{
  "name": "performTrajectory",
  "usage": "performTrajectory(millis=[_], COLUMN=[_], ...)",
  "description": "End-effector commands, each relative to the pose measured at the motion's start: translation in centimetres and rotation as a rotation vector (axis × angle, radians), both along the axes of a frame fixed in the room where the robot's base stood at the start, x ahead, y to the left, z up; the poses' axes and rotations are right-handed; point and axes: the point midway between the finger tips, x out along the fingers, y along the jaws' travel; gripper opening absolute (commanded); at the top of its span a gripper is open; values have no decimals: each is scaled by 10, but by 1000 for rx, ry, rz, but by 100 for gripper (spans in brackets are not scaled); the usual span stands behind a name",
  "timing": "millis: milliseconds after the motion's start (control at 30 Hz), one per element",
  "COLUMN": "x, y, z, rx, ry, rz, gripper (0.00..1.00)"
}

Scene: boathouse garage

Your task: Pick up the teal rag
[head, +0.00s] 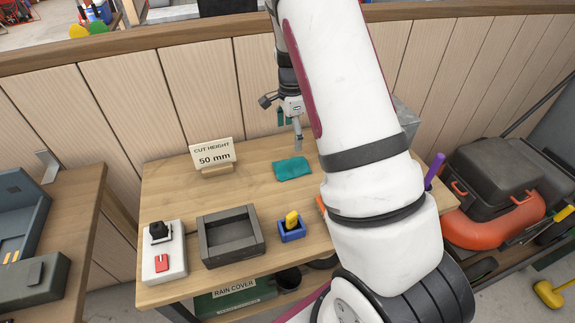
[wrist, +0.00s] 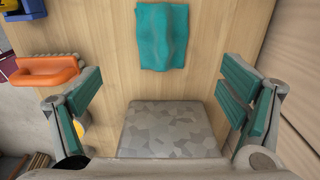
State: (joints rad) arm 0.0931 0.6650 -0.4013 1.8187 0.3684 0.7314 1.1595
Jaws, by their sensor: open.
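My gripper (wrist: 160,100) is open and empty, with teal pads on both fingers. In the head view my gripper (head: 290,122) hangs above the back of the bench, near the rag. My arm hides part of the bench's right side.
On the workbench (head: 255,190) stand a "CUT HEIGHT 50 mm" sign (head: 213,155), a dark tray (head: 203,237), a blue box with a yellow piece (head: 292,230) and a switch box (head: 163,255). A grey speckled block (wrist: 165,130) and an orange handle (wrist: 42,70) show in the wrist view.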

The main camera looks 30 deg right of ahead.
Motion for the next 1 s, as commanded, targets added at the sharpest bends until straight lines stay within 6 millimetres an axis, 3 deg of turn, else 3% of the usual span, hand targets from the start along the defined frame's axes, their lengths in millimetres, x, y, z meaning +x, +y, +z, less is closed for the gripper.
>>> performTrajectory(millis=[300, 567, 1000], x=[-2, 0, 2], y=[0, 0, -4], z=[-56, -72, -118], rx=[1, 1, 0], ry=[3, 1, 0], rz=[2, 3, 3], gripper=[90, 90, 90])
